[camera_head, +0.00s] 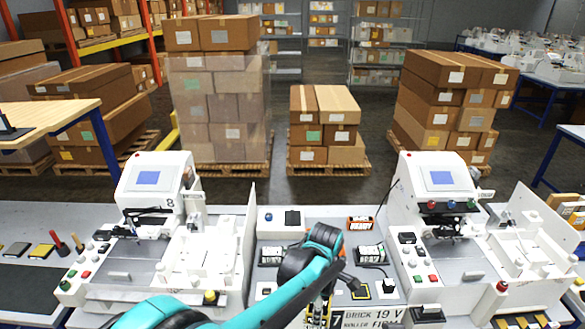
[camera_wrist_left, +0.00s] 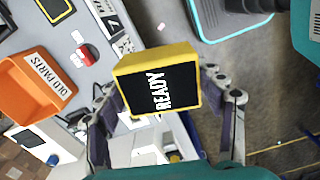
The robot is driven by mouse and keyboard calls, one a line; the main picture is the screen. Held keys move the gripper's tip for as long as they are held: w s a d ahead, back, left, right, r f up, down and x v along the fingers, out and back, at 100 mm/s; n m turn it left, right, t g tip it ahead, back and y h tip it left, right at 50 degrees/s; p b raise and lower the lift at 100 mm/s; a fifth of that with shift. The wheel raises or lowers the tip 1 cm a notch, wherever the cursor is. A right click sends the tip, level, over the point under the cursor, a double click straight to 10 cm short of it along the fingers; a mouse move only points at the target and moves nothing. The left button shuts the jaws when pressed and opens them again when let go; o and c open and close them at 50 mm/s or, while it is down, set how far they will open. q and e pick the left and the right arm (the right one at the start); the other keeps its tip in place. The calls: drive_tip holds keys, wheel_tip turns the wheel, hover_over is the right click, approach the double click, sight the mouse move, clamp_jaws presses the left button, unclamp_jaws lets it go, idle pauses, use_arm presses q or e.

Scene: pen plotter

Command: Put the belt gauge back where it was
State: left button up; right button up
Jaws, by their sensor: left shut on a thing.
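My left gripper (camera_wrist_left: 160,88) is shut on a yellow block with a black face lettered READY (camera_wrist_left: 158,92), seen large in the left wrist view. The fingers stand on either side of it. No lettering names it as the belt gauge. In the head view my left arm reaches over the middle of the bench, and the gripper (camera_head: 324,303) is mostly hidden at the front edge. A black square with a yellow outline (camera_head: 360,291) lies on the bench just right of it, and a like square shows in the wrist view (camera_wrist_left: 54,8). My right gripper is not in view.
White plotter machines stand left (camera_head: 160,230) and right (camera_head: 450,240) of the middle panel. An orange OLD PARTS tray (camera_wrist_left: 32,88) and a red button (camera_wrist_left: 84,58) show in the wrist view.

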use_arm(q)
drive_tip(key=s+a+f+m+b, duration=0.1)
drive_tip(key=a+f+m+b, duration=0.5)
drive_tip(key=a+f, duration=0.4)
drive_tip(key=s+a+f+m+b, duration=0.1)
drive_tip(key=a+f+m+b, duration=0.6)
drive_tip(key=a, duration=0.8)
wheel_tip(320, 180, down, 4)
drive_tip(key=m, duration=0.2)
drive_tip(key=shift+s+m, duration=0.3)
drive_tip(key=shift+r, duration=0.1)
